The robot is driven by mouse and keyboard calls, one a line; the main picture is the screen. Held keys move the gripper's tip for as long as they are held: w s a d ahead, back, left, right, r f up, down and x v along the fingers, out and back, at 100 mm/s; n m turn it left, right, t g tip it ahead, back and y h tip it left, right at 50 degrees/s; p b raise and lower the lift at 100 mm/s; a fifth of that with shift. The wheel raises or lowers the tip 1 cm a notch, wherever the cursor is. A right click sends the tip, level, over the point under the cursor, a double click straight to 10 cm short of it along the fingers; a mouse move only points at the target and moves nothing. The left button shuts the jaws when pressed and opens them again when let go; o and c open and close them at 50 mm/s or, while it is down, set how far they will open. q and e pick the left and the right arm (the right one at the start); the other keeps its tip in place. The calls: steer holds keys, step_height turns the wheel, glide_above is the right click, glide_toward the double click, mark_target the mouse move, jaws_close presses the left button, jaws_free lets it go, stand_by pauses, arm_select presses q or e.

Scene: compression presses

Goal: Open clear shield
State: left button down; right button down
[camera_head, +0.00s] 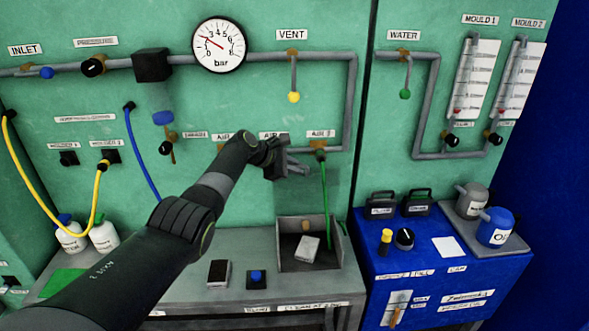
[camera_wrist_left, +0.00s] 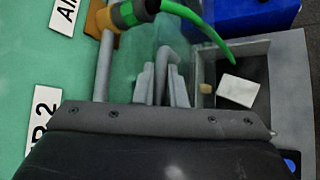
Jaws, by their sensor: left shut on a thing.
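The clear shield (camera_head: 312,197) is a faint see-through panel against the green wall, above the grey tray; its edges are hard to make out. My left gripper (camera_head: 298,168) is at its upper part, below the AIR labels. In the left wrist view the two grey fingers (camera_wrist_left: 164,88) are closed around a thin grey hooked handle (camera_wrist_left: 163,62). How the handle joins the shield is not clear. My right gripper is not in view.
The open tray (camera_head: 283,255) holds a pale block (camera_head: 307,249). A green hose (camera_head: 325,200) hangs close right of my gripper and crosses the wrist view. Pipes, a gauge (camera_head: 219,45) and valves line the wall. A blue cabinet (camera_head: 440,270) stands at right.

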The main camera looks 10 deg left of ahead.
arm_select(q)
steer(key=shift+w+a, duration=0.1)
steer(key=shift+w, duration=0.1)
stand_by(0.3)
steer(key=c, duration=1.5)
jaws_free()
steer(key=shift+s, duration=0.15)
steer(key=shift+p+v, duration=0.6)
steer(key=shift+v, duration=0.4)
steer(key=b+v, duration=0.2)
steer(key=v, duration=1.3)
steer(key=shift+s+a+r+b, duration=0.1)
steer(key=shift+b, duration=0.3)
